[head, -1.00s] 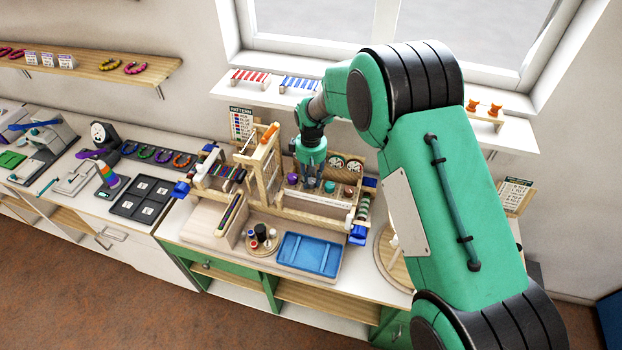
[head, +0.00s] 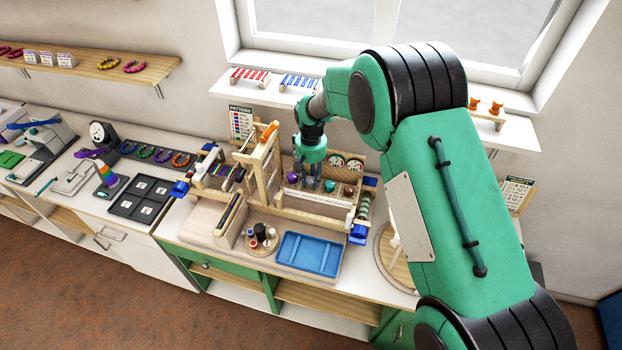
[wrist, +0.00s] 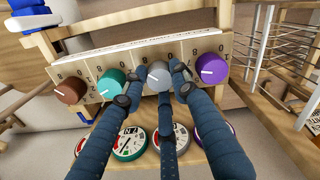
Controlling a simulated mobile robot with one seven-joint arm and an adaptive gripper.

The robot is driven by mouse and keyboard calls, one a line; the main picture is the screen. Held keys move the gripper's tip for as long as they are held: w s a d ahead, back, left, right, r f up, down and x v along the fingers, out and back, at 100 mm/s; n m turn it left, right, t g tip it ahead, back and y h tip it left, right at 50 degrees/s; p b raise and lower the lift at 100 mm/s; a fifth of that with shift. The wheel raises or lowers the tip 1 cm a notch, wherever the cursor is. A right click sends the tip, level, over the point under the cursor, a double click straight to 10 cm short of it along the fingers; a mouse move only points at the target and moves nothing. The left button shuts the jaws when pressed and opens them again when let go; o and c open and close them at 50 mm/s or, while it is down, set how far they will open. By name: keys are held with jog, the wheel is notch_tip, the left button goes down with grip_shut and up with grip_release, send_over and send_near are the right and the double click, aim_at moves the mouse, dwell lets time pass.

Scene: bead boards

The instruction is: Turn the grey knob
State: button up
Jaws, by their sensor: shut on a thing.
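The grey knob (wrist: 158,76) is on a wooden panel in the wrist view, between a teal knob (wrist: 110,83) and a purple knob (wrist: 210,68). A brown knob (wrist: 70,90) is at the left end. Each has a white pointer line, with numbers around it on the panel. My gripper (wrist: 153,88) has its dark fingers around the grey knob and is shut on it. The fingers cover part of its rim and markings. In the head view my gripper (head: 311,184) is at the panel and hides the grey knob.
Round dials (wrist: 129,143) stand close below the fingers in the wrist view. A wooden frame with rods (wrist: 285,65) is at the right. In the head view a blue tray (head: 309,254) and a wooden bead rack (head: 262,160) are near the panel.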

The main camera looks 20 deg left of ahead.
aim_at(311, 179)
jog(key=shift+m, duration=0.8)
jog(key=shift+w+r, duration=0.1)
jog(key=o, duration=1.2)
jog(key=shift+c, duration=0.2)
notch_tip(311, 179, up, 12)
